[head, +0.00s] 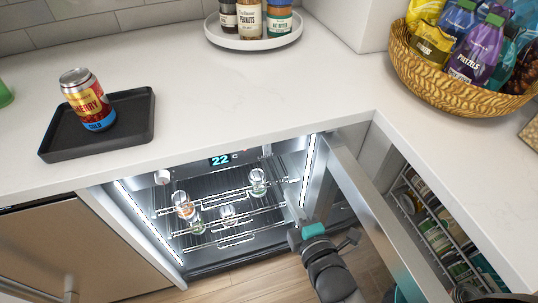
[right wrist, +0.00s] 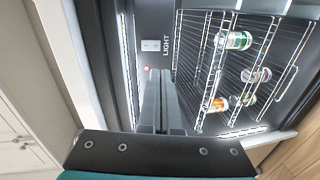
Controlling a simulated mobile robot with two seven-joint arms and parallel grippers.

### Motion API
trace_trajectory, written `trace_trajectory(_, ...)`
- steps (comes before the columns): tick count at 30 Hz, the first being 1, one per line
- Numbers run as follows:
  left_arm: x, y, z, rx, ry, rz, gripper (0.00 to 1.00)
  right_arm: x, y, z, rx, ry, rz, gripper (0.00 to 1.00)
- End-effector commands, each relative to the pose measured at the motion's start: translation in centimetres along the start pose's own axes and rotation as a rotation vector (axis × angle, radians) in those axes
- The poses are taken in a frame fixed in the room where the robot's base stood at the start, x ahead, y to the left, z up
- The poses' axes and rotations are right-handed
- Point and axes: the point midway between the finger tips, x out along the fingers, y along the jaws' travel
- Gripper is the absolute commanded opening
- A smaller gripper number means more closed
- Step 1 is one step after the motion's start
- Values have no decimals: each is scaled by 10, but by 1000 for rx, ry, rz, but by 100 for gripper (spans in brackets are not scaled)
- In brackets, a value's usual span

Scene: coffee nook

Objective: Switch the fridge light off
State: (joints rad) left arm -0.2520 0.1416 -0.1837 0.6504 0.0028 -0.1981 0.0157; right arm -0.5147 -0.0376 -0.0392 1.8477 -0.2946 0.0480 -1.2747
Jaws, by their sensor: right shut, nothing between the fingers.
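The under-counter fridge (head: 225,262) stands open in the head view. Light strips (head: 309,172) glow on both sides of its inside. In the right wrist view a small pale switch plate (right wrist: 150,45) sits beside the word LIGHT (right wrist: 166,46), with a small red glow (right wrist: 147,68) near it. My right gripper (right wrist: 160,76) is shut and empty, its fingertips inside the fridge and close to the switch plate. I cannot tell whether they touch it. In the head view my right gripper (head: 296,238) is at the fridge's right side. My left gripper is not in view.
The open fridge door (head: 385,225) stands right of my arm. Wire racks (head: 235,222) hold several small bottles. The display (head: 223,160) reads 22 C. On the counter are a black tray (head: 140,125) with a can (head: 88,100), a jar tray (head: 252,43) and a snack basket (head: 450,88).

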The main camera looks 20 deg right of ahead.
Motion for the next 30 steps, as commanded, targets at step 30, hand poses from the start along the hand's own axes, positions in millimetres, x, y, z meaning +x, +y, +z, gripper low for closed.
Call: trace_trajectory(30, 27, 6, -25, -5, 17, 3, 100, 40, 1, 2, -57, -3, 53, 0)
